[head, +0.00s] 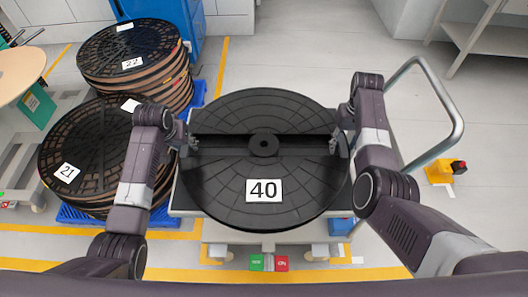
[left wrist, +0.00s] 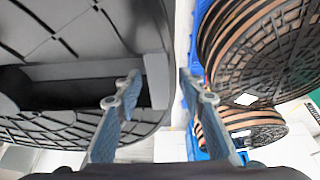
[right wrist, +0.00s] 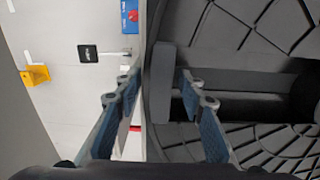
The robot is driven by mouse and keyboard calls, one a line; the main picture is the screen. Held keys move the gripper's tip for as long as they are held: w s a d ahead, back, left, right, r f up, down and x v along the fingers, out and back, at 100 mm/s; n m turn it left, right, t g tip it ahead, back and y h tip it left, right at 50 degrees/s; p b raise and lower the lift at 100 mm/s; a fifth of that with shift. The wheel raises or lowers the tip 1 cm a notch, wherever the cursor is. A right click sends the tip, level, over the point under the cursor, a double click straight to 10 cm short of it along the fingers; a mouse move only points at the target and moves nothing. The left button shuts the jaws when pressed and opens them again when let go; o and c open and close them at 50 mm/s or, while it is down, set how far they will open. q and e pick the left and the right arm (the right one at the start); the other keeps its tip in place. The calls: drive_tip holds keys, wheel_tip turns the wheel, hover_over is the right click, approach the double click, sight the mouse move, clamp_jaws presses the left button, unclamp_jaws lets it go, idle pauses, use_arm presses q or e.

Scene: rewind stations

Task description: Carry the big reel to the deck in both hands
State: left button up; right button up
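The big reel (head: 265,205), black and labelled 40, lies flat on a grey cart (head: 225,232). A dark slot crosses its middle, with a round hub at the centre. My left gripper (head: 192,143) is at the reel's left edge and my right gripper (head: 334,143) at its right edge. In the left wrist view the open fingers (left wrist: 158,92) stand either side of the block at the reel's rim (left wrist: 155,80), with gaps visible. In the right wrist view the open fingers (right wrist: 158,92) likewise straddle the opposite rim block (right wrist: 161,85). I cannot identify the deck.
Stacked reels labelled 22 (head: 125,45) and 21 (head: 75,150) stand on a blue pallet (head: 75,216) at left. A metal tube handle (head: 455,105) rises at right. A yellow block (head: 438,172) is on the floor. Green and red buttons (head: 269,263) are at the cart's front.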

drive_tip(key=shift+r, duration=0.6)
use_arm(q)
drive_tip(key=v, duration=1.1)
drive_tip(key=shift+s+r, duration=0.25)
drive_tip(key=shift+r, duration=0.05)
use_arm(e)
wheel_tip(320, 180, up, 11)
drive_tip(key=shift+s+f, duration=0.1)
drive_tip(key=shift+f, duration=0.05)
